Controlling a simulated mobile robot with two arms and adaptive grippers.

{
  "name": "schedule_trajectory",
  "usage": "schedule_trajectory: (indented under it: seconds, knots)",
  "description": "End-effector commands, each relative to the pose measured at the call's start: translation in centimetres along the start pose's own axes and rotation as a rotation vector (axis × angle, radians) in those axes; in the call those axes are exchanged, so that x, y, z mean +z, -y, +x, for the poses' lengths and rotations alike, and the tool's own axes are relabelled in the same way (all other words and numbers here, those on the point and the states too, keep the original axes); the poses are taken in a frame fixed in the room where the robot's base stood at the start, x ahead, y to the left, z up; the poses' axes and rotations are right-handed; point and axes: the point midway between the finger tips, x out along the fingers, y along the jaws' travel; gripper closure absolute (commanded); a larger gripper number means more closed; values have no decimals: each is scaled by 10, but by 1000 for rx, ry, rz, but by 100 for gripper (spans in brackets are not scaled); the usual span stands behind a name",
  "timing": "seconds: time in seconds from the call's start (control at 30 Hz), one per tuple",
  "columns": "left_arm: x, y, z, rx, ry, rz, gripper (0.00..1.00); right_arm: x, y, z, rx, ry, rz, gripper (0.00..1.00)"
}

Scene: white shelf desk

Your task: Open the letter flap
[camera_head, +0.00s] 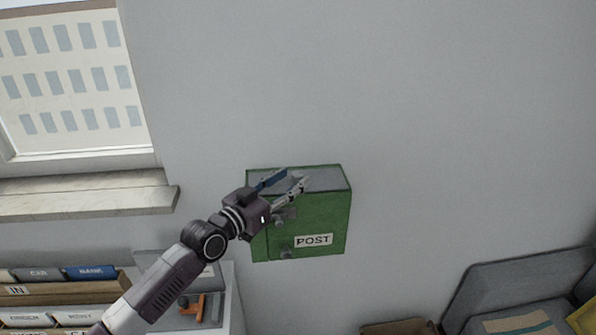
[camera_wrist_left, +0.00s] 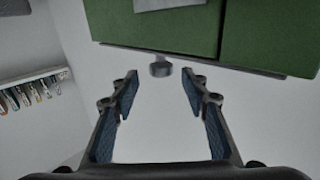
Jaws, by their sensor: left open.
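The green POST box (camera_head: 320,222) hangs on the grey wall, with a grey top panel (camera_head: 328,178) that looks like the letter flap; I cannot tell if it is raised. Dark knobs (camera_head: 286,254) show on its front. My left gripper (camera_head: 294,178) is open and empty in front of the box, overlapping its upper left part in the head view. In the left wrist view the box's green face (camera_wrist_left: 150,28) fills the top, with a dark knob (camera_wrist_left: 160,69) at its lower edge, between the open fingertips (camera_wrist_left: 161,78). The right gripper is not in view.
A window sill (camera_head: 90,195) juts out at the left. Below it are a wooden letter rack (camera_head: 60,297) and a white shelf (camera_head: 232,300). The wall right of the box is clear. Hooks with keys (camera_wrist_left: 35,88) show at left in the wrist view.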

Motion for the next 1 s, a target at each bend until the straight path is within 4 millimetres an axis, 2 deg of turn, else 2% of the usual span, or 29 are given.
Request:
schedule_trajectory:
  seconds: [0.17,0.3,0.43,0.67,1.0]
  knots:
    - [-2,0,22,0,-1,0,58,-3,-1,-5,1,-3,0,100]
    - [-1,0,31,0,-1,1,58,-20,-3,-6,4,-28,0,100]
    - [0,0,35,0,0,1,58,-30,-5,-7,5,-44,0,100]
    - [0,0,35,0,0,1,58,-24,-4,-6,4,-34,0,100]
    - [0,0,35,0,0,1,94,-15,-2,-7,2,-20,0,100]
